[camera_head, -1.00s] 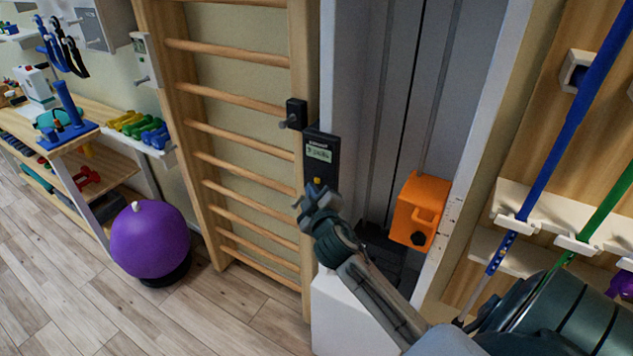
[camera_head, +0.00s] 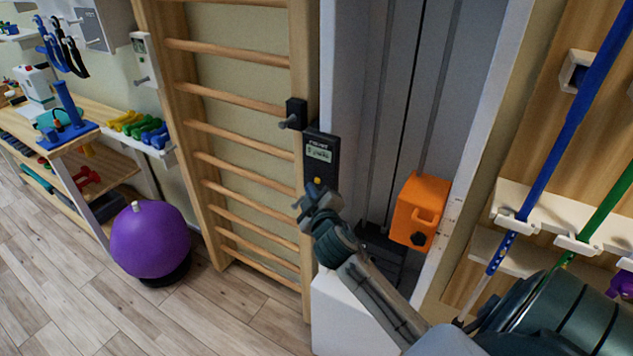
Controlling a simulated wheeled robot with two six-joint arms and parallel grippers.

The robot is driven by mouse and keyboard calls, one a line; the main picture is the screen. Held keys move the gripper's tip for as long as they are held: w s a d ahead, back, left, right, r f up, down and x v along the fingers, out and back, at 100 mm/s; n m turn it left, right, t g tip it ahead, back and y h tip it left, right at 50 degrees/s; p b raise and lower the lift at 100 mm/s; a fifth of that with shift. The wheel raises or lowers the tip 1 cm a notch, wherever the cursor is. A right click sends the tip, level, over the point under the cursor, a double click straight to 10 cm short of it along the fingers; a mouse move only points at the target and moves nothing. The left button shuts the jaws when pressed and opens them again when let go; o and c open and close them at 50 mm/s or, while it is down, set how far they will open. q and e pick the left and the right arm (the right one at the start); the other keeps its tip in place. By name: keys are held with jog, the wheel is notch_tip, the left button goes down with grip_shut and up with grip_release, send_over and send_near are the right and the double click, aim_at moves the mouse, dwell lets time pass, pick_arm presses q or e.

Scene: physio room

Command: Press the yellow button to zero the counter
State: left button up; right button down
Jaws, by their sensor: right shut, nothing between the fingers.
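The counter (camera_head: 320,168) is a narrow black box on the post to the right of the wooden wall bars. Its small pale display (camera_head: 319,154) shows digits too small to read. The yellow button (camera_head: 318,181) is a small dot below the display and is in plain view. My right gripper (camera_head: 303,203) is shut and empty, just below and a little left of the button. I cannot tell how far it is from the counter's face. The counter's lower end is hidden behind my gripper. My left gripper is not in view.
Wooden wall bars (camera_head: 238,142) stand to the left. Blue and green poles (camera_head: 560,140) stand in a rack at right.

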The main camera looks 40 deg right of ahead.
jog(key=shift+d, duration=0.15)
dwell(0.6)
jog(key=shift+w+d, duration=0.15)
jog(key=shift+d, duration=0.15)
jog(key=shift+w+d, duration=0.2)
jog(key=shift+d, duration=0.2)
dwell(0.7)
jog(key=shift+a, duration=0.1)
jog(key=shift+s+a, duration=0.35)
jog(key=shift+a, duration=0.35)
jog(key=shift+s+a+p, duration=0.2)
jog(key=shift+s+a, duration=0.1)
jog(key=shift+a, duration=0.5)
jog(key=shift+s+a+p, duration=0.15)
jog(key=shift+s+a, duration=0.2)
jog(key=shift+a, duration=0.4)
jog(key=shift+s+a+p, duration=0.2)
jog(key=shift+s+a, duration=0.1)
jog(key=shift+a, duration=0.5)
